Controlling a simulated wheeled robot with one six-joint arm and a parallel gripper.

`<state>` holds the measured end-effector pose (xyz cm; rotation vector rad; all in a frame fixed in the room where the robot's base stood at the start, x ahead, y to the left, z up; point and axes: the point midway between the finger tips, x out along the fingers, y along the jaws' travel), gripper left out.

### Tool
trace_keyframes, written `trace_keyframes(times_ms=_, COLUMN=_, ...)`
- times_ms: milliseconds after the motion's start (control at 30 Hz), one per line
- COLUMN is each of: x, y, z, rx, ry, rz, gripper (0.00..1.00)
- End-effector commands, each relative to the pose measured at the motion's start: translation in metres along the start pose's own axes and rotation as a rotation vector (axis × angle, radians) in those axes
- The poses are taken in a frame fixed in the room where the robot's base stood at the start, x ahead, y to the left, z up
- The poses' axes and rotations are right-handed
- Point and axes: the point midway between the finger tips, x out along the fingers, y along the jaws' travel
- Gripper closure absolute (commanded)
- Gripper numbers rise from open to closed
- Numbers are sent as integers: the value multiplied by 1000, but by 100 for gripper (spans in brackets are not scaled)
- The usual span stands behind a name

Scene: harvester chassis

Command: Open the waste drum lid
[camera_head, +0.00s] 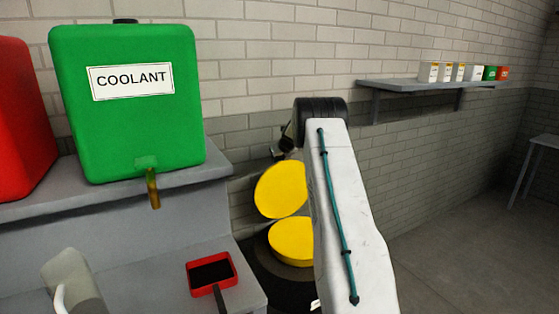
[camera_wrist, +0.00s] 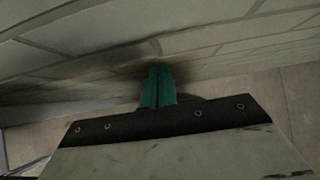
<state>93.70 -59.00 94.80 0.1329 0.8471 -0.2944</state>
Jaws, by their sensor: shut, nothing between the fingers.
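The waste drum (camera_head: 282,287) is dark and stands low on the floor by the wall, partly hidden by my arm in the head view. A yellow round lid (camera_head: 281,190) stands tilted up at the drum's back, against the wall side. Below it a second yellow round surface (camera_head: 290,240) shows at the drum's top; I cannot tell whether it is an inner face or the opening. My gripper (camera_wrist: 158,88) shows in the wrist view as teal fingers, shut and empty, close to the brick wall.
A green coolant container (camera_head: 125,130) with a tap and a red container (camera_head: 22,120) stand on a ledge (camera_head: 214,172) at left. A red-rimmed tray (camera_head: 211,273) and a pale jug (camera_head: 70,280) sit lower. A wall shelf (camera_head: 420,86) holds several small boxes.

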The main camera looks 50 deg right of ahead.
Motion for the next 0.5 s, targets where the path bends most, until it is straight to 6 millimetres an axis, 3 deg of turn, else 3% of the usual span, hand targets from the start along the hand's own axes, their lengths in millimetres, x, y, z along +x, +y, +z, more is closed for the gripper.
trace_keyframes(times_ms=500, x=0, y=-7, z=0, rx=5, ry=11, rz=-3, gripper=100)
